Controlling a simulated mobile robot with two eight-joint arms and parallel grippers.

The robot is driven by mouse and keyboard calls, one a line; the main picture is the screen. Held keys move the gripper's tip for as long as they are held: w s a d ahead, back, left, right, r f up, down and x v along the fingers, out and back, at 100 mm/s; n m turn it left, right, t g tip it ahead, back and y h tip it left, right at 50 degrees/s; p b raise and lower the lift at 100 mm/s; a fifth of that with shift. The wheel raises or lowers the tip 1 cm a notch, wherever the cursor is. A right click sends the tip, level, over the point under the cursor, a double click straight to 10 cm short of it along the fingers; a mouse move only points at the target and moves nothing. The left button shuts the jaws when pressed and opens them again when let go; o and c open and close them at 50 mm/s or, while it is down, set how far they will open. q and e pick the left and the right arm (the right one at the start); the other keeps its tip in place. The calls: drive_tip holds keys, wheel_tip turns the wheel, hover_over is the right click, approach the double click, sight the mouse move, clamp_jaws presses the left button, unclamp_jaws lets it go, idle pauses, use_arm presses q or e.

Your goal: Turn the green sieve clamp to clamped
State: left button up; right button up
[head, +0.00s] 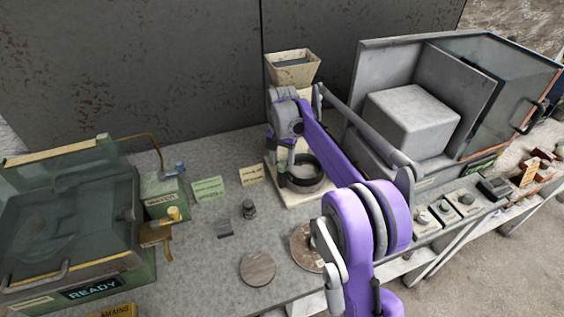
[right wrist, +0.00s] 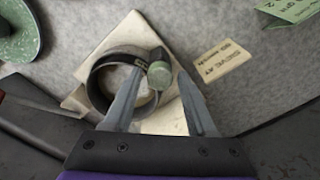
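The green sieve clamp (right wrist: 159,75) is a small pale-green knob with a dark grey fitting on the rim of a dark sieve ring (right wrist: 97,83). The ring lies on a cream base plate (right wrist: 78,99); the ring (head: 308,178) and plate (head: 300,199) also show in the head view. My right gripper (right wrist: 160,70) is open, its two grey fingers apart on either side of the knob in the right wrist view. I cannot tell whether either finger touches it. In the head view my right gripper (head: 284,163) largely hides the clamp. My left gripper is out of view.
A cream hopper (head: 292,67) stands above the sieve. A grey cabinet (head: 385,60) with a pale block (head: 412,118) is at right. A green machine (head: 70,225) with a READY sign fills the left. Cards, a small knob (head: 249,209) and round discs (head: 257,268) lie on the grey bench.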

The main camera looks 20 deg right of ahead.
sight(282, 165)
drive_tip(key=shift+o, duration=0.5)
wheel_tip(282, 165, up, 11)
drive_tip(key=shift+p, duration=0.45)
drive_tip(key=shift+f, duration=0.1)
drive_tip(key=s+a+n+t, duration=0.1)
drive_tip(key=s+a+n, duration=0.15)
drive_tip(key=s, duration=0.45)
drive_tip(key=s+a+n+t, duration=0.2)
drive_tip(key=s+a, duration=0.1)
drive_tip(key=s, duration=0.4)
drive_tip(key=s+a+f+n+t, duration=0.1)
drive_tip(key=s+a+f+n, duration=0.1)
drive_tip(key=s+f, duration=0.4)
drive_tip(key=s+a+f+n+t, duration=0.1)
drive_tip(key=s+f+n, duration=0.2)
drive_tip(key=s+f, duration=0.3)
drive_tip(key=s, duration=0.4)
drive_tip(key=shift+s+a+t, duration=0.35)
drive_tip(key=shift+s+t, duration=0.05)
